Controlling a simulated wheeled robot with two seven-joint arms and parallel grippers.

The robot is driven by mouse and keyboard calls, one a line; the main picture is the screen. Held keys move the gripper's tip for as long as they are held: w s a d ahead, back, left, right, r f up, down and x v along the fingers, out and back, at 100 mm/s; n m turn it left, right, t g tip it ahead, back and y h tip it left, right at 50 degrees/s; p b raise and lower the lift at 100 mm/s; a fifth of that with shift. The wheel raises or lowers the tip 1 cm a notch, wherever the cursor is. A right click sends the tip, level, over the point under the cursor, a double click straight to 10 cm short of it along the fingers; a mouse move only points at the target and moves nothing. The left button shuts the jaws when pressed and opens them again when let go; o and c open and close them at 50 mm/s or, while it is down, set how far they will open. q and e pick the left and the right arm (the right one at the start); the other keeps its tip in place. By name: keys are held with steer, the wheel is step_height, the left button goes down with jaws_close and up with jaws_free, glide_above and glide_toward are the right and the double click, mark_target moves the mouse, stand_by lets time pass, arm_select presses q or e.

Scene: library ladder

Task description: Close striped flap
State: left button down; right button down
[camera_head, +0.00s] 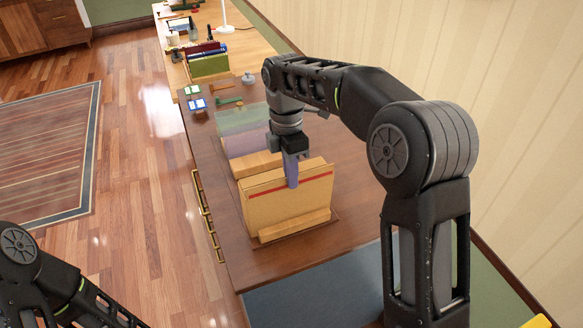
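A tan folder (290,207) with a red stripe across its upper front stands upright in a wooden holder (295,226) on the brown desk. The striped flap (262,188) is the band at its top; I cannot tell how far it stands open. My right gripper (292,183) points down at the top of the folder, its narrow bluish fingertips in front of the stripe. The fingers look together, with nothing visible between them; whether they touch the flap is unclear. Of my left arm only links show at the lower left; its gripper is out of view.
Purple (246,140) and green (240,117) translucent folders stand behind the tan one. Blue-and-white cards (197,104) and small tools lie farther back. The wall is close on the right.

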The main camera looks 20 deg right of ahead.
steer(key=c, duration=2.1)
jaws_free()
steer(key=o, duration=0.5)
steer(key=shift+c, duration=0.2)
